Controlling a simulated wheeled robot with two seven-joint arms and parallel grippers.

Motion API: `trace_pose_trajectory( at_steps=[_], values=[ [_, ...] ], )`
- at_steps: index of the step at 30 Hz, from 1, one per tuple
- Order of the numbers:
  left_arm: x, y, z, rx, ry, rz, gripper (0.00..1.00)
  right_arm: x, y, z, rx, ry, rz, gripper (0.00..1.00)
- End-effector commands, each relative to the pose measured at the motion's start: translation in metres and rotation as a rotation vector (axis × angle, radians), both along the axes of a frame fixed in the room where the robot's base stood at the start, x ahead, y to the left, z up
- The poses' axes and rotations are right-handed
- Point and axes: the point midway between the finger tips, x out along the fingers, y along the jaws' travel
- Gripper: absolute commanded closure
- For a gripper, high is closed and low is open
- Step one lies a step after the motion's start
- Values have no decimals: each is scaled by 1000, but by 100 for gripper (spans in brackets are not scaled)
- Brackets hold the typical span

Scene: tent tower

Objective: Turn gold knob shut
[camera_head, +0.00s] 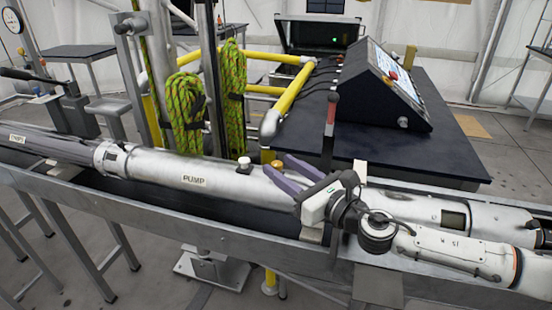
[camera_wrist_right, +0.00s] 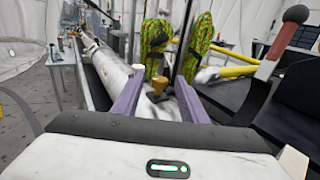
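The gold knob (camera_head: 277,163) sits on top of the long silver tube marked PUMP (camera_head: 220,180). In the right wrist view the gold knob (camera_wrist_right: 159,86) shows between the two fingers, near their tips. My right gripper (camera_head: 276,165) comes in from the right, its grey-purple fingers spread open at the knob. In the right wrist view a clear gap shows on both sides of the knob between the fingers (camera_wrist_right: 159,80), so they do not look closed on it. The knob's lower part is hard to make out. My left gripper is not in view.
A second knob, white on black (camera_head: 244,164), stands on the tube just left of the gold one. Green ropes (camera_head: 187,112) hang behind the tube, and a control console (camera_head: 385,85) stands on the dark table.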

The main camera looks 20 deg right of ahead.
Motion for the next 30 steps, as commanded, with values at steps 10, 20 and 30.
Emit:
trace_pose_trajectory(
  at_steps=[10,20,30],
  values=[
    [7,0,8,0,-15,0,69,26,11,0,1,0,0,61],
    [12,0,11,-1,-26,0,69,26,11,0,1,0,0,81],
    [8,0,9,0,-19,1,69,26,11,0,2,1,-12,100]
  ],
)
